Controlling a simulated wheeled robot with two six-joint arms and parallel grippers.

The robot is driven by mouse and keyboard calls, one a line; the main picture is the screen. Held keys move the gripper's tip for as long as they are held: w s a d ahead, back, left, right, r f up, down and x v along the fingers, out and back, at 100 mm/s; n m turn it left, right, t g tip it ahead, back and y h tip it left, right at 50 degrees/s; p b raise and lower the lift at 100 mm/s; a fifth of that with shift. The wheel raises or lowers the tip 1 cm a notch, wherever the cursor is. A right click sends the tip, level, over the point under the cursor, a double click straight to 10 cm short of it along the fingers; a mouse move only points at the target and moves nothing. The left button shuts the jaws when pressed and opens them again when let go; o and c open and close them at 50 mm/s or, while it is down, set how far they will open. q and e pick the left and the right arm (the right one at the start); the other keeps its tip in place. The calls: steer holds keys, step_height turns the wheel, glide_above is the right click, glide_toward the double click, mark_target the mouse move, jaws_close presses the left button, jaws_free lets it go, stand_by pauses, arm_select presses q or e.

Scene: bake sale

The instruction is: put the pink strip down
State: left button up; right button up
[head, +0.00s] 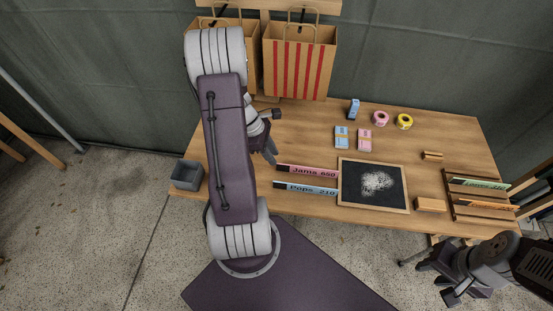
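The pink strip (312,171), lettered "Jama 650" with a black left end, lies level at the front left of the table, just behind a light blue strip (312,189) lettered "Pops 210". My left gripper (271,157) is at the pink strip's left end, pointing down and partly hidden by my arm. I cannot tell whether its fingers touch or hold the strip, or whether the strip rests on the table. My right gripper (437,281) is off the table's front right, empty, with its fingers apart.
A chalk-smudged blackboard (393,203) is right of the strips. A wooden rack (451,190) with strips stands at the right edge. Ticket pads (365,145), tape rolls (404,121) and paper bags (301,62) are further back. A grey bin (187,176) is at left. The table's middle left is clear.

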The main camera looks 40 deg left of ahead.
arm_select(q)
steer(key=p+v, duration=0.1)
steer(key=v, duration=0.7)
steer(key=s+d+m+y, duration=0.1)
steer(key=d+m, duration=0.9)
steer(key=m, duration=0.2)
steer(key=s+d+m+g+y, duration=0.1)
steer(key=s+d+m+y, duration=0.1)
steer(key=d+m, duration=0.8)
steer(key=shift+r+m+y, duration=0.3)
steer(key=shift+r+m, duration=0.15)
steer(key=shift+m, duration=0.65)
